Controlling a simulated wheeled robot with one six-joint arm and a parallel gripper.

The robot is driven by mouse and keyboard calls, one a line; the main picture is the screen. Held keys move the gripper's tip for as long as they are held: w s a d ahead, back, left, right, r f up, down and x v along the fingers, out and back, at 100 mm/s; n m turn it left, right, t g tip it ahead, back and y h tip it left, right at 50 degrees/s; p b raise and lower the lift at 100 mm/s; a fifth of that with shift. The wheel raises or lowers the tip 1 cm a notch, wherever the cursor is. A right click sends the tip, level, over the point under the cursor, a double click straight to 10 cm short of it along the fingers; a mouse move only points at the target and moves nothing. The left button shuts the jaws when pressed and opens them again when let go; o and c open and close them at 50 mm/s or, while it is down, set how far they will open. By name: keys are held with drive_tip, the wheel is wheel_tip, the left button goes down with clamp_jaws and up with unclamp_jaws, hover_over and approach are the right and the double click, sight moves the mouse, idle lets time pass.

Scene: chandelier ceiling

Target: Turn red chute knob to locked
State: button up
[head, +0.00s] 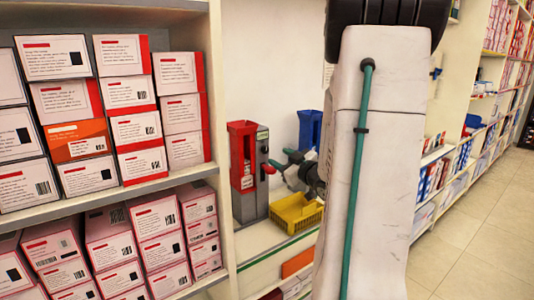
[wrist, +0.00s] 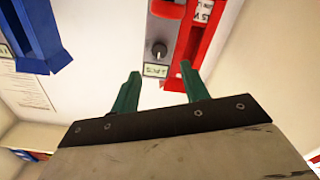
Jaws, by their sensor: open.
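The red chute (head: 243,150) stands on the shelf in the head view, with a grey panel on its right side; it also shows in the wrist view (wrist: 205,35). A small round black knob (wrist: 159,50) sits on that grey panel, beside a small label. A red part (wrist: 166,9) projects from the panel farther from the label; it also shows in the head view (head: 268,168). My gripper (wrist: 160,70) is open and empty. Its green fingers point at the panel, one to each side of the knob in the picture, apparently short of it. The knob's setting is too small to read.
A blue chute (head: 309,128) stands to the right, partly behind my arm; it fills the left of the wrist view (wrist: 38,35). A yellow bin (head: 296,214) lies below my gripper. Boxed shelves (head: 110,190) stand left, with a shelf upright close to the red chute.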

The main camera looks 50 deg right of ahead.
sight(266, 150)
drive_tip(key=x, duration=0.7)
